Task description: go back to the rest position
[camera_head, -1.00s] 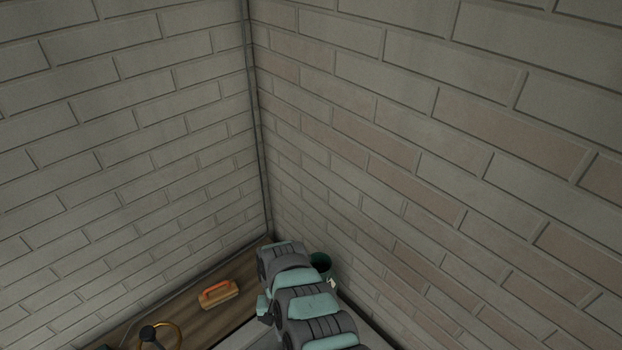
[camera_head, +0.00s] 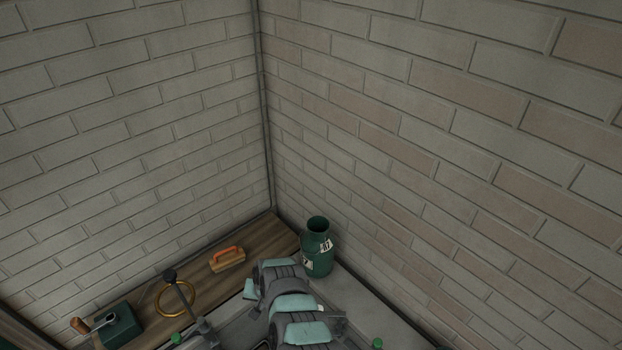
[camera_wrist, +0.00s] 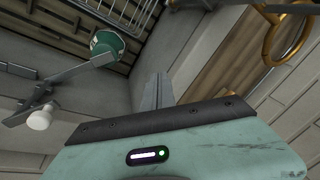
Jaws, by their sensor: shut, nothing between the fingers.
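My gripper (camera_wrist: 157,88) shows in the wrist view as a narrow grey pair of fingers, closed together, above the teal housing. They hold nothing. In the head view my teal and grey arm stands at the bottom centre, and its gripper cannot be made out there.
A green can (camera_head: 317,252) with white labels stands in the wall corner, just right of my arm. On the wooden shelf (camera_head: 207,283) are an orange-handled brush (camera_head: 228,258), a brass ring (camera_head: 161,302) and a dark green box (camera_head: 118,326). A black-knobbed lever (camera_head: 170,275) rises nearby.

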